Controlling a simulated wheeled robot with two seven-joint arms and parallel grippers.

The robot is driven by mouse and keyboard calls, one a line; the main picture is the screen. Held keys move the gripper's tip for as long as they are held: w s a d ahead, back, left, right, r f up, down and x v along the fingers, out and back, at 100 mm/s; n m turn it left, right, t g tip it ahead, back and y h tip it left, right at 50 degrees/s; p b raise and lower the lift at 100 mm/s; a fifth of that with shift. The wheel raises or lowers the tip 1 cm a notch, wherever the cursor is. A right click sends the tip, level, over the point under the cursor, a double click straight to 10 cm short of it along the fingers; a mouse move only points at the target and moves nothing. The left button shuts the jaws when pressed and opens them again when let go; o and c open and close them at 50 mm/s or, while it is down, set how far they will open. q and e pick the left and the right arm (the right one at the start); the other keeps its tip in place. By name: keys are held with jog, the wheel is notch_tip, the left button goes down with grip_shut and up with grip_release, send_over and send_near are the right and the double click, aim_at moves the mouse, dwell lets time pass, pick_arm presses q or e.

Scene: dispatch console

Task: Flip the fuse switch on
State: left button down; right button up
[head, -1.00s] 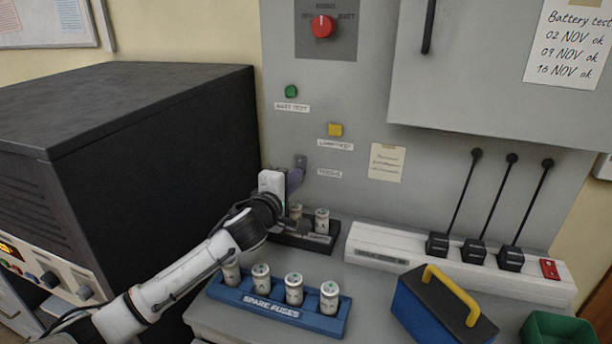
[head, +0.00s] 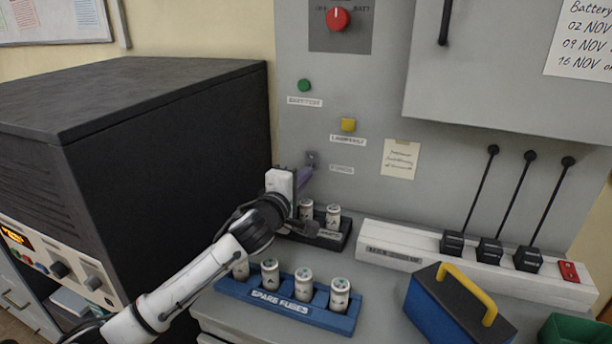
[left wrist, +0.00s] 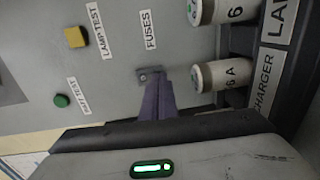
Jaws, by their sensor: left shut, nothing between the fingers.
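The fuse switch (head: 312,158) is a small grey metal piece on the grey panel, left of the FUSES label (head: 341,170). It also shows in the left wrist view (left wrist: 150,74). My left gripper (head: 308,172) has purple fingers, shut and empty, with their tips right at the switch's lower side. In the left wrist view the fingers (left wrist: 156,100) reach up to the grey piece and hide part of it. I cannot tell whether they touch it, nor which way the lever points. My right gripper is not in view.
A yellow lamp-test button (head: 348,124) and a green button (head: 304,85) sit above the switch. Fuses in a black holder (head: 340,236) stand close below the hand. A blue spare-fuse rack (head: 240,290) is in front, and a large black cabinet (head: 170,150) is left.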

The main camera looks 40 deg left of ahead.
pick_arm(q)
jog(key=v, duration=0.5)
jog(key=shift+s+b, duration=0.3)
jog(key=shift+s, duration=0.05)
